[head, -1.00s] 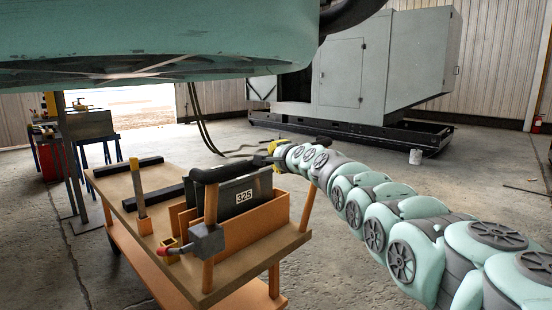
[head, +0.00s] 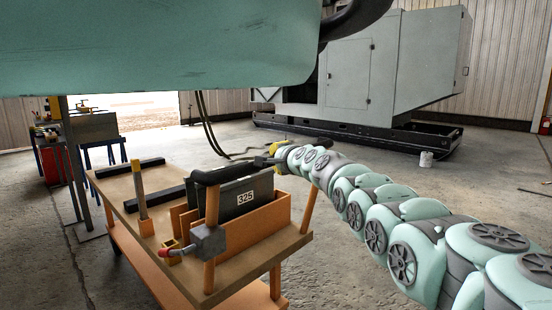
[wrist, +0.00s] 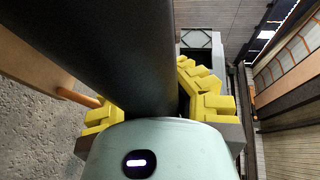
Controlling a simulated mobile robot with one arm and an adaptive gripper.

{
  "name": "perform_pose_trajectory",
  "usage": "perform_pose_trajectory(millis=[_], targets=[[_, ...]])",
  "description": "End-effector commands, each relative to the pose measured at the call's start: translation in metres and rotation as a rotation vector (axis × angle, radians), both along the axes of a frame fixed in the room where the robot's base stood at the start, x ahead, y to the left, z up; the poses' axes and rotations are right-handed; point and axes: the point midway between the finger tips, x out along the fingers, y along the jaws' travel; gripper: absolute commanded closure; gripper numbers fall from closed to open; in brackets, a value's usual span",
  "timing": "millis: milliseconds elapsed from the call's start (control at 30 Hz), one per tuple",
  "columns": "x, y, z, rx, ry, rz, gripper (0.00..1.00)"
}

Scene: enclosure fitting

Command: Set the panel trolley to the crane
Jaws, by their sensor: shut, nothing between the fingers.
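The panel trolley (head: 215,275) is a wooden cart with two decks, left of my arm in the head view. A dark panel marked 325 (head: 246,196) stands upright in its orange slot. A black handle bar (head: 222,171) crosses the trolley's top on wooden posts. My gripper (head: 268,162), with yellow fingers, is at the bar's far end. In the wrist view the bar (wrist: 120,45) runs across between the yellow finger parts (wrist: 205,90) and hides the fingertips. My gripper is shut with no grip on the bar. I cannot identify the crane.
A large grey-green enclosure (head: 345,75) stands on a black skid at the back. A workbench (head: 80,130) is at the left. Dark cables (head: 207,125) hang behind the trolley. The concrete floor right of the trolley is mostly clear.

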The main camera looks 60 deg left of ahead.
Motion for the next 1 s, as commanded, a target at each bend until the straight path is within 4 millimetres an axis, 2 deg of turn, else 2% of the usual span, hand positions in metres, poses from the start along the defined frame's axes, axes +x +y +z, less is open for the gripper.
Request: perform_pose_trajectory(millis=[33,400,900,1000], targets=[[0.0050,-0.0009,0.0057,0.011,-0.006,-0.011,1.00],[0.0053,-0.0010,0.0059,0.012,-0.007,-0.011,0.98],[0.0018,-0.0003,0.0021,0.004,-0.003,-0.004,0.47],[0.0015,-0.0002,0.0016,0.003,-0.002,-0.004,0.41]])
